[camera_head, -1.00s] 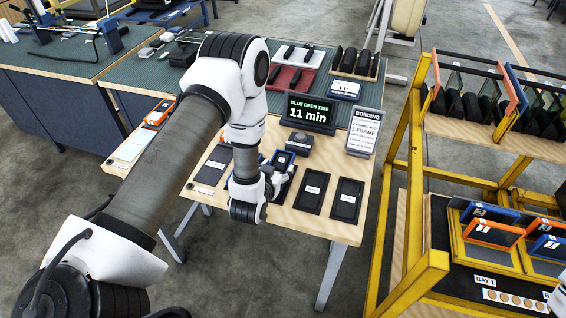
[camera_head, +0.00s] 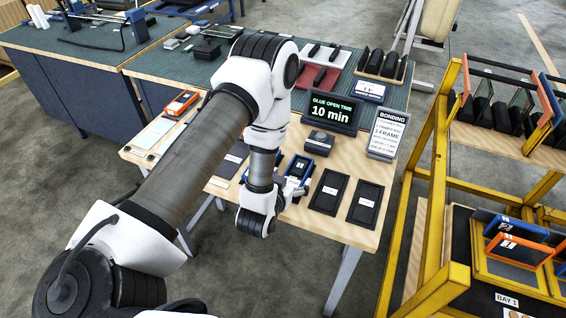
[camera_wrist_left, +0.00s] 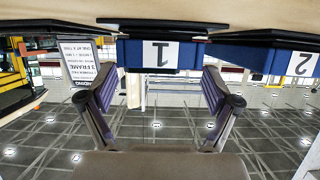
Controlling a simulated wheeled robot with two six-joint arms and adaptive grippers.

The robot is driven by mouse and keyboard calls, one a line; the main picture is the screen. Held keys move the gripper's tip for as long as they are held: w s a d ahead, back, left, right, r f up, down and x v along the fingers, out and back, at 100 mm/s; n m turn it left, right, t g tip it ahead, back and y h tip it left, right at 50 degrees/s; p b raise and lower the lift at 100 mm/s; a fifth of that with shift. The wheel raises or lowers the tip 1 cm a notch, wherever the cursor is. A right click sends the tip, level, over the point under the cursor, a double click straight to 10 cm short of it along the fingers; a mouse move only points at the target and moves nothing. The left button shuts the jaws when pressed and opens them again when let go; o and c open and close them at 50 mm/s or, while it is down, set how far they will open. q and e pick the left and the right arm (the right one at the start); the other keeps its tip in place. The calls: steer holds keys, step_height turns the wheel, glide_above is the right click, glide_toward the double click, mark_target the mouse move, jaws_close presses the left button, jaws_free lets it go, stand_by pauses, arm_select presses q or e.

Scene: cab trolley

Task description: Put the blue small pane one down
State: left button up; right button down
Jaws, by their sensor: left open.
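In the left wrist view, which looks upside down, a blue pane (camera_wrist_left: 130,56) with a white label 1 stands on the table edge-on to me. My left gripper (camera_wrist_left: 158,82) is open, with one finger on each side of this pane's lower picture edge; I cannot tell whether they touch it. Another blue pane (camera_wrist_left: 275,62) labelled 2 stands beside it on the right. In the head view, my left gripper (camera_head: 292,188) is low over the wooden table, partly hidden by its wrist. A blue-framed piece (camera_head: 299,167) with a label shows just beyond it. My right gripper is not in view.
Two black trays (camera_head: 328,192) lie right of the gripper. A timer screen (camera_head: 333,110) reading 10 min and a bonding sign (camera_head: 388,134) stand behind. The yellow trolley (camera_head: 440,190) at right holds a blue pane (camera_head: 517,226) and an orange pane (camera_head: 520,249).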

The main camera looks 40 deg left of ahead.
arm_select(q)
steer(key=b+v, duration=0.1)
steer(key=v, duration=0.4)
steer(key=shift+f, duration=0.2)
steer(key=s+r+p, duration=0.1)
steer(key=s+d+r+p, duration=0.1)
steer(key=shift+s+r+p, duration=0.15)
steer(key=shift+s+p, duration=0.25)
steer(key=shift+s, duration=0.3)
steer(key=s+d+f+m+g+h, duration=0.1)
steer(key=s+d+f+g, duration=0.2)
steer(key=s+f+g, duration=0.3)
steer(key=s+d+f+m+g+h, duration=0.1)
steer(key=s+d+f+g+h, duration=0.1)
steer(key=s+f+g, duration=0.5)
steer(key=s+d+f, duration=0.1)
steer(key=s, duration=0.4)
steer(key=shift+f, duration=0.3)
steer(key=shift+w, duration=0.1)
